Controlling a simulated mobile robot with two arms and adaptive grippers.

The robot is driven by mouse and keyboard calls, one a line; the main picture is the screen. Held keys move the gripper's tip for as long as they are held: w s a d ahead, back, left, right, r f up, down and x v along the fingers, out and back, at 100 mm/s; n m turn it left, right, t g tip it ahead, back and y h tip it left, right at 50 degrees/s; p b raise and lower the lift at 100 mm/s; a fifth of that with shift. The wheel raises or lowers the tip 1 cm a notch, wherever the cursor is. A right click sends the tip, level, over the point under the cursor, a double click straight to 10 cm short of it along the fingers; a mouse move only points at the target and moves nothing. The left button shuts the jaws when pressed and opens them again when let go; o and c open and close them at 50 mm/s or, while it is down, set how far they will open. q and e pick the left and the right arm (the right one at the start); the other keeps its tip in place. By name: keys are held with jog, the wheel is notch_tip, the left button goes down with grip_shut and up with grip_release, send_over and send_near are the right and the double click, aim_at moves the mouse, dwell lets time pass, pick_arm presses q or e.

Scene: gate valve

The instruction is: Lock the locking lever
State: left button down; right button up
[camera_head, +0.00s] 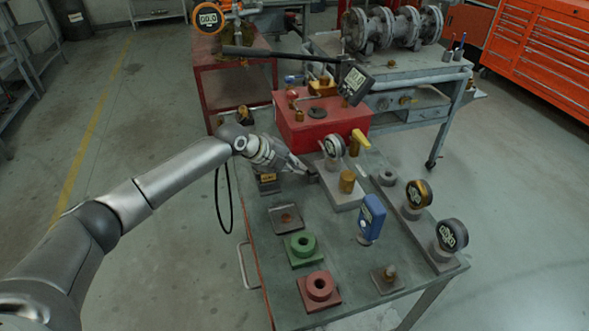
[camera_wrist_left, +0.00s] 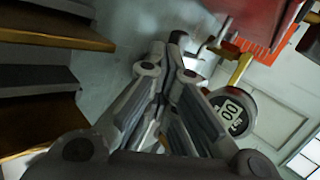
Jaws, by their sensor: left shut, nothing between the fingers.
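A yellow lever (camera_head: 360,138) stands on the grey fixture block (camera_head: 343,195), behind a brass cylinder (camera_head: 347,181) and right of a round gauge (camera_head: 334,146). No label tells whether this lever is the locking lever. My left gripper (camera_head: 304,168) is shut and empty, at the left side of the fixture, left of the gauge and apart from the yellow lever. In the left wrist view its fingers (camera_wrist_left: 177,62) are together. The gauge (camera_wrist_left: 232,110) and a yellow bar (camera_wrist_left: 240,70) show to their right. My right gripper is out of view.
A red box (camera_head: 325,128) stands behind the fixture, with a long black bar (camera_head: 288,53) above it. A blue device (camera_head: 371,218), green block (camera_head: 303,248) and red block (camera_head: 319,290) are in front. More gauges (camera_head: 452,236) stand right. Bare tabletop (camera_head: 340,250) lies between.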

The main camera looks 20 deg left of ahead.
pick_arm(q)
jog(key=shift+w+f+b, duration=0.15)
jog(key=shift+w+b, duration=0.1)
jog(key=shift+b, duration=0.05)
jog(key=shift+w+a, duration=0.1)
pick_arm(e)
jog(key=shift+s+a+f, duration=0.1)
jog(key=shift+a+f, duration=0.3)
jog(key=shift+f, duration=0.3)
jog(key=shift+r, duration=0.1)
